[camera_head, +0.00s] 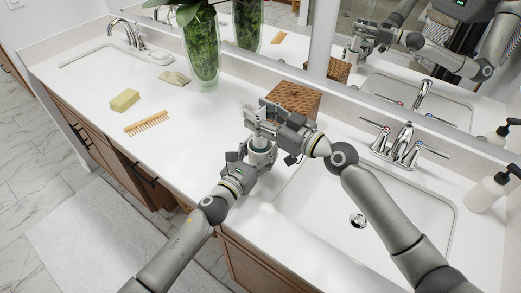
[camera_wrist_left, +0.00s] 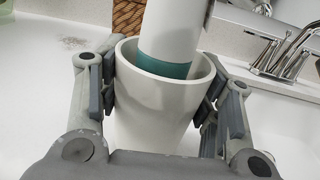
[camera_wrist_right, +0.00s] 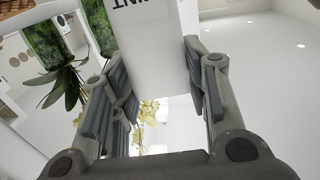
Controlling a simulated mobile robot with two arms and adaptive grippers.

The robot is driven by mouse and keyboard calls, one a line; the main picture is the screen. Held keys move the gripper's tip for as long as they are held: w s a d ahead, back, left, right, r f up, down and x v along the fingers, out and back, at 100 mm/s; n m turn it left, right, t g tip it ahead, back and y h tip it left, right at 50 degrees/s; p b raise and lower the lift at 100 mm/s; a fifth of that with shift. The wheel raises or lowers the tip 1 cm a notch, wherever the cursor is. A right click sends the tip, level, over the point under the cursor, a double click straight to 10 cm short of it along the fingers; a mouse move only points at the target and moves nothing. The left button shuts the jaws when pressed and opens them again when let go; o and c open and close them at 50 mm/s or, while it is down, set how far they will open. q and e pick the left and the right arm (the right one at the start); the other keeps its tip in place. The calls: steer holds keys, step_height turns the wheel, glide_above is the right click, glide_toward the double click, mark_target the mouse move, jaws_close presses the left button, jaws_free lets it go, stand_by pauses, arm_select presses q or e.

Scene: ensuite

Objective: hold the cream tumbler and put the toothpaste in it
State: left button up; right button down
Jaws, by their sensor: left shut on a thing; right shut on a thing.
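The cream tumbler (camera_wrist_left: 150,112) stands upright between the fingers of my left gripper (camera_head: 258,163), which is shut on its sides. The white toothpaste (camera_wrist_left: 177,28), with a teal end, is upright and slightly tilted; its teal end is inside the tumbler's mouth in the left wrist view. Whether it touches the bottom is hidden. My right gripper (camera_head: 270,120) is shut on the toothpaste above the tumbler. In the right wrist view the white tube (camera_wrist_right: 155,60) with dark lettering sits between the fingers. In the head view the grippers mostly hide both objects.
A woven basket (camera_head: 296,97) stands just behind the grippers. A sink basin (camera_head: 400,220) and faucet (camera_head: 402,143) lie to the right, with a soap dispenser (camera_head: 487,192) beyond. A comb (camera_head: 147,123), yellow soap (camera_head: 124,100) and glass vase (camera_head: 201,55) are left.

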steer(key=c, duration=0.7)
jaws_free()
steer(key=shift+c, duration=0.2)
steer(key=shift+f, duration=0.1)
steer(key=shift+d, duration=0.1)
steer(key=v, duration=1.2)
arm_select(q)
steer(key=o, duration=1.2)
steer(key=shift+s, duration=0.1)
